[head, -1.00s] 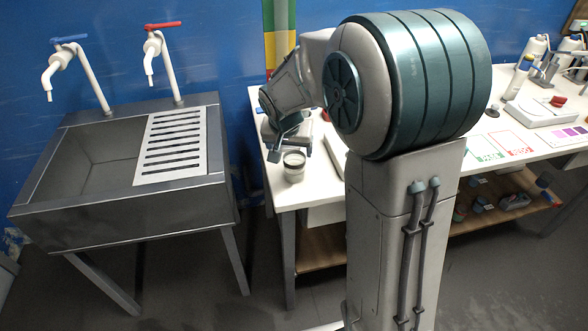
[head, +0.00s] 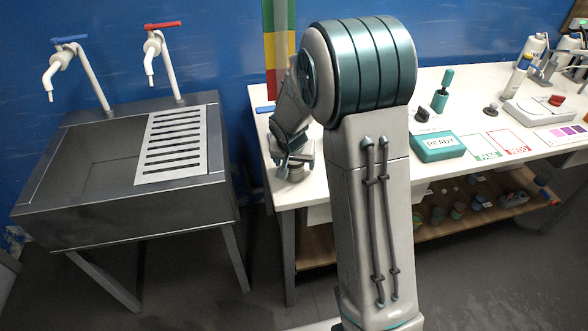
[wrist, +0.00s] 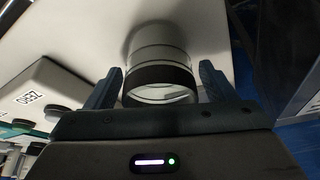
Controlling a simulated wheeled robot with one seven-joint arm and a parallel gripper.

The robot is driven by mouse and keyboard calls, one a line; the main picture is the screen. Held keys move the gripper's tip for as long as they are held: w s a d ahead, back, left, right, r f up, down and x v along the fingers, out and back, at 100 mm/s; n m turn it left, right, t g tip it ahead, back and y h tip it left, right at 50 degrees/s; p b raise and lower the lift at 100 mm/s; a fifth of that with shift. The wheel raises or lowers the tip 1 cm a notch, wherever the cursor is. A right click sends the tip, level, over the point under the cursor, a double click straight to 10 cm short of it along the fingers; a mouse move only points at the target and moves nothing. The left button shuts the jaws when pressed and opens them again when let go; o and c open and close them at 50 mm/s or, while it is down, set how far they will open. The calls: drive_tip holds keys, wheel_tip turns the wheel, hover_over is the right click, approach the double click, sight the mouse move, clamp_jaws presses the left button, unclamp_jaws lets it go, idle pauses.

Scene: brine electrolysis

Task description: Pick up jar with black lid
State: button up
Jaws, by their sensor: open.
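A jar (wrist: 158,55) of clear or pale glass with a black band (wrist: 160,78) stands on the white table, between my gripper's fingers in the wrist view. My gripper (wrist: 161,72) is open, with one dark blue finger on each side of the jar. A small gap shows on each side near the band, and no firm contact is visible. In the head view, my gripper (head: 291,160) is over the jar at the table's left front corner and hides most of it.
A white device marked ZERO (wrist: 38,92) stands left of the jar in the wrist view. In the head view, a sink (head: 85,160) is left of the table (head: 285,196). A teal READY box (head: 437,146) and several bottles stand farther right.

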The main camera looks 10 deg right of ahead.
drive_tip(key=c, duration=1.3)
drive_tip(key=shift+o, duration=0.2)
drive_tip(key=shift+r, duration=0.1)
